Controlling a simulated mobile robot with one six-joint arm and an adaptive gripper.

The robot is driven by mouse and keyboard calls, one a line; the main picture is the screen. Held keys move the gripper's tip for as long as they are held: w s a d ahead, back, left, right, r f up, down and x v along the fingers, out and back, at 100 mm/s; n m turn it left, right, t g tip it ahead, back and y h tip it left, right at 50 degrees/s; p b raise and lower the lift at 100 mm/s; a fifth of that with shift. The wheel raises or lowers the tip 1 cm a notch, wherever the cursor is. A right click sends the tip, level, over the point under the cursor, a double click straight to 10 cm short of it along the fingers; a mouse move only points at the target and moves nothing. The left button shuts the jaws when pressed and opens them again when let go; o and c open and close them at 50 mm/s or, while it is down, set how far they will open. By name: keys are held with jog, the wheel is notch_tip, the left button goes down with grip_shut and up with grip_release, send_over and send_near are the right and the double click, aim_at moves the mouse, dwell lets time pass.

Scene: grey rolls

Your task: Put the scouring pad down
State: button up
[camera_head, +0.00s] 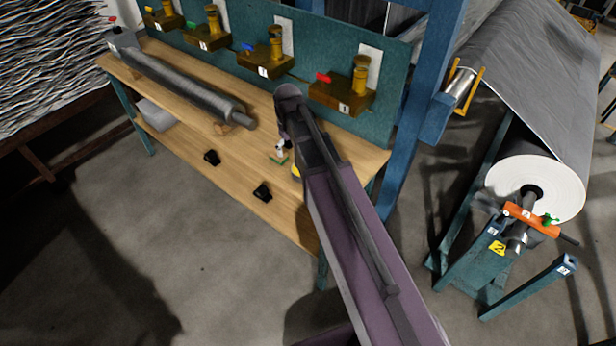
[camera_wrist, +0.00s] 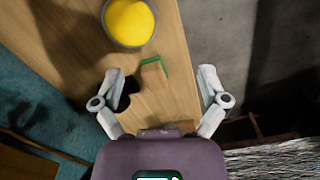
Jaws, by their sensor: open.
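The scouring pad shows in the wrist view as a small tan block (camera_wrist: 153,76) with a green edge. It appears to lie on the wooden bench (camera_wrist: 176,97). In the head view only a small green strip (camera_head: 279,160) shows at that place, just below my gripper (camera_head: 281,149). In the wrist view my gripper (camera_wrist: 160,80) is open, with its two pale fingers spread wide. The pad lies between and ahead of the fingertips, with a visible gap on each side. Its height below the fingers is hard to tell.
A round container with yellow contents (camera_wrist: 129,22) stands near the pad, mostly hidden by my arm in the head view. A grey roller (camera_head: 185,85) lies at the left. Numbered brown fixtures (camera_head: 343,92) line the back.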

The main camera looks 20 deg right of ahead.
jog(key=s+d+m, duration=0.2)
jog(key=s+m, duration=0.2)
jog(key=s, duration=1)
jog(key=shift+s, duration=0.15)
dwell(0.4)
jog(key=shift+o, duration=0.5)
jog(key=w+a+n, duration=0.2)
jog(key=w+n, duration=0.1)
jog(key=w, duration=1)
jog(key=w+a+n, duration=0.2)
jog(key=w+n, duration=0.2)
jog(key=w, duration=0.9)
jog(key=shift+a, duration=0.15)
notch_tip(320, 180, down, 9)
jog(key=b, duration=0.8)
jog(key=shift+r+b, duration=0.2)
jog(key=shift+b, duration=0.1)
jog(key=shift+f, duration=0.15)
